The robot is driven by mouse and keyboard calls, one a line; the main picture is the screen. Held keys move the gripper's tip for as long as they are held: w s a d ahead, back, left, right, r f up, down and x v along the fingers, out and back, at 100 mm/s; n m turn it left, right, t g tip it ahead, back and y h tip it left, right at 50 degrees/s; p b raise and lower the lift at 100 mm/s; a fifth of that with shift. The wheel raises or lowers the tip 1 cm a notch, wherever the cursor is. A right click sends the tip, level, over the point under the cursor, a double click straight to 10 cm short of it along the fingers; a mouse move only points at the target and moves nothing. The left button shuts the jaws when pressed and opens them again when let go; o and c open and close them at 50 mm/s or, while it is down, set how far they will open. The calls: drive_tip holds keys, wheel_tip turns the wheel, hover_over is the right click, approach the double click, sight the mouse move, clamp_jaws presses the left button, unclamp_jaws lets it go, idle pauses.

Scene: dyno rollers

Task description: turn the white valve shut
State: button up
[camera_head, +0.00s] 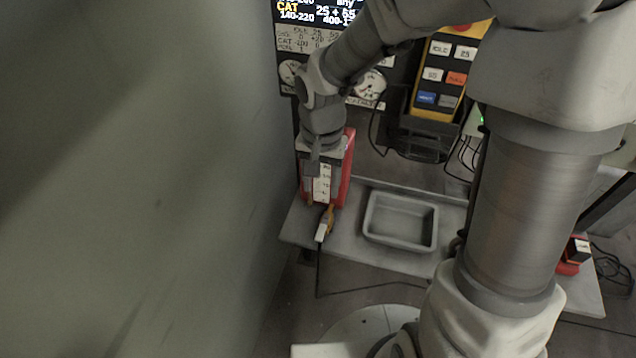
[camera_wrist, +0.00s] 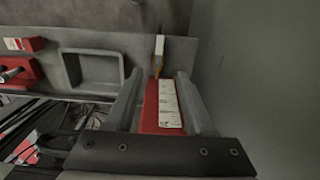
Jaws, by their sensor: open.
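A small white piece (camera_head: 321,232) with a yellow-orange part sits at the front foot of a red box (camera_head: 346,170); it may be the white valve, but it is too small to tell. It also shows in the wrist view (camera_wrist: 159,46), beyond the fingertips. My gripper (camera_head: 318,172) points down at the red box, which has a white marked label. In the wrist view my gripper (camera_wrist: 159,78) is open, with one finger on each side of the red box (camera_wrist: 151,110). I cannot tell whether the fingers touch it.
A grey tray (camera_head: 400,221) lies on the shelf (camera_head: 300,222) right of the red box. A yellow control panel (camera_head: 450,75) and gauges (camera_head: 370,84) stand behind. A large grey-green surface (camera_head: 130,180) closes off the left. Cables hang behind the shelf.

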sight(320, 233)
wheel_tip(320, 233, down, 17)
drive_tip(key=b, duration=0.3)
drive_tip(key=shift+b, duration=0.3)
clamp_jaws()
idle(1.2)
